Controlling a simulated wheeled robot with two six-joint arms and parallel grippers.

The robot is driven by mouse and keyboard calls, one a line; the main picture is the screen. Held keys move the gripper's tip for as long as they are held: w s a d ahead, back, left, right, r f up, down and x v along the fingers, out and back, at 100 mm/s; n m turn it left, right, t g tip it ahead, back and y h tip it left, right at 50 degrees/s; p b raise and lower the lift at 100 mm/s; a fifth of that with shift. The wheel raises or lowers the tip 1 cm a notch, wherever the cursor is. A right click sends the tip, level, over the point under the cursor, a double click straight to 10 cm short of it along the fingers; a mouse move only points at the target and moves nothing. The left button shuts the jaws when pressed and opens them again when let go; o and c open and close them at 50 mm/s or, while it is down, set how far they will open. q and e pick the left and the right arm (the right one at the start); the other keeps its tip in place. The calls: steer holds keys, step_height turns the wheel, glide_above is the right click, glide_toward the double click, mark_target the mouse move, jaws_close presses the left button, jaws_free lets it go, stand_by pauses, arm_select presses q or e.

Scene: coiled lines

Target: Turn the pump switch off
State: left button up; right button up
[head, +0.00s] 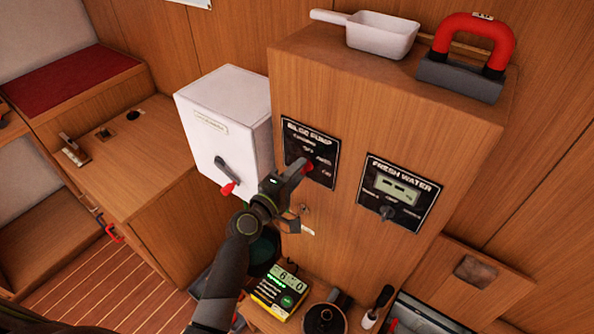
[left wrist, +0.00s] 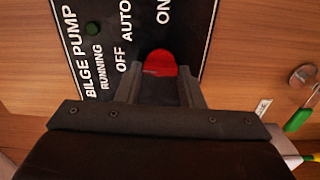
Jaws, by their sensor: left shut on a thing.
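The black bilge pump panel (head: 297,148) is on the front of a wooden cabinet, marked RUNNING, OFF, AUTO and ON. The panel fills the top of the left wrist view (left wrist: 85,35). Its red switch knob (left wrist: 160,62) sits between the fingers of my left gripper (left wrist: 158,92), beside the labels. My left gripper (head: 301,172) is shut on this knob in the head view. The fingers hide part of the knob, so I cannot tell which label it points to. My right gripper is in neither view.
A fresh water panel (head: 400,190) with a small knob is to the right. A white box (head: 225,120) with a red-tipped lever stands close on the left. A white scoop (head: 382,36) and a red-handled tool (head: 475,40) lie on the cabinet top.

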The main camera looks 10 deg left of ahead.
arm_select(q)
steer(key=shift+f+n, duration=0.1)
steer(key=shift+n, duration=0.3)
steer(key=o, duration=1)
steer(key=shift+s, duration=0.1)
steer(key=shift+b+v, duration=2.1)
steer(key=shift+v, duration=6.55)
